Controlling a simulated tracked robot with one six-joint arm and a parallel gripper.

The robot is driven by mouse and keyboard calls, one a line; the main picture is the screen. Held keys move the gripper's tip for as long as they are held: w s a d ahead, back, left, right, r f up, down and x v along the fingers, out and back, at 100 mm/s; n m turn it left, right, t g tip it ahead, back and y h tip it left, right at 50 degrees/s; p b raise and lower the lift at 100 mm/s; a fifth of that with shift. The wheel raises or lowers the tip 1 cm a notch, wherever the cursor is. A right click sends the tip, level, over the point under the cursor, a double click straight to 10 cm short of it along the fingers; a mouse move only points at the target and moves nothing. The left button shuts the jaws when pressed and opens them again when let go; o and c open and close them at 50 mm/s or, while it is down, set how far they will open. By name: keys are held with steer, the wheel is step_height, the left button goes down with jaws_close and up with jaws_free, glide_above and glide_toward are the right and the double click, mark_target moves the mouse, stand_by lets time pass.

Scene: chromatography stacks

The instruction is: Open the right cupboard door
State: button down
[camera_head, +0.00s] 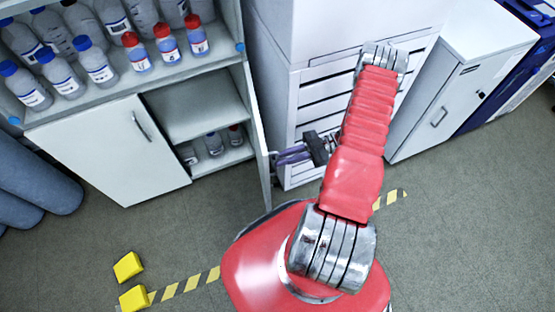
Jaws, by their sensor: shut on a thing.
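The cupboard (45,124) stands at the left with bottles on its upper shelf. Its right door (256,130) stands swung out, wide open and seen nearly edge-on. Its left door (100,150) is closed, with a curved handle. My gripper (277,157) is at the outer face of the right door, near its free edge, and is shut on the door's handle. The handle itself is mostly hidden by the fingers. The open right half shows an inner shelf with a few small bottles (214,143).
A white drawer stack (295,115) stands close to the right of the open door and my gripper. A white cabinet (440,105) is farther right. Yellow blocks (128,266) and striped floor tape (190,284) lie in front. Grey rolls (35,185) are at the left.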

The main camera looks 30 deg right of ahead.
steer(key=shift+w+d+r+t, duration=0.15)
steer(key=shift+w+d+t, duration=0.15)
steer(key=shift+w+d, duration=0.3)
steer(key=c, duration=1.8)
jaws_free()
steer(key=shift+c, duration=0.2)
steer(key=shift+s+a, duration=0.1)
steer(key=shift+s, duration=0.1)
steer(key=v, duration=1.3)
steer(key=shift+d, duration=0.35)
steer(key=shift+c, duration=0.3)
